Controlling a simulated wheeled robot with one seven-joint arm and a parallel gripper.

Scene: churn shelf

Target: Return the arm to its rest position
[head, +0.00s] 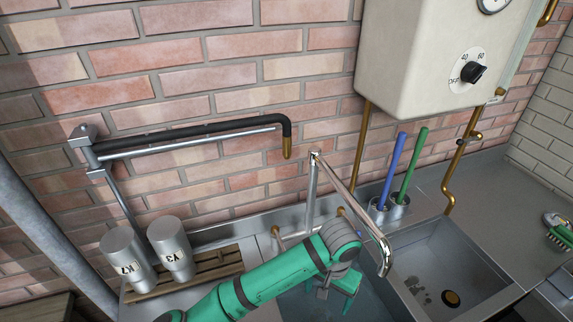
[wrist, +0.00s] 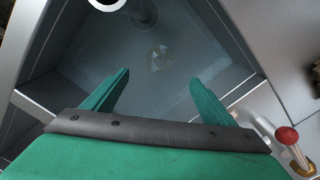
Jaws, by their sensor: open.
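My green arm reaches in from the bottom of the head view over the sink area. My gripper (head: 338,286) hangs below the grey wrist joint, over the left basin. In the wrist view my gripper (wrist: 158,92) shows two green fingers spread apart with nothing between them. Below the fingers lies the left basin (wrist: 90,60), which looks dark and bluish, with a pale round shape on its floor.
A metal tap (head: 352,195) rises close beside my wrist. Two metal cans (head: 170,250) stand on a wooden rack (head: 215,262) at left. Blue (head: 394,165) and green (head: 412,165) handles stand behind. A boiler (head: 420,60) hangs above. The right basin (head: 440,262) is empty.

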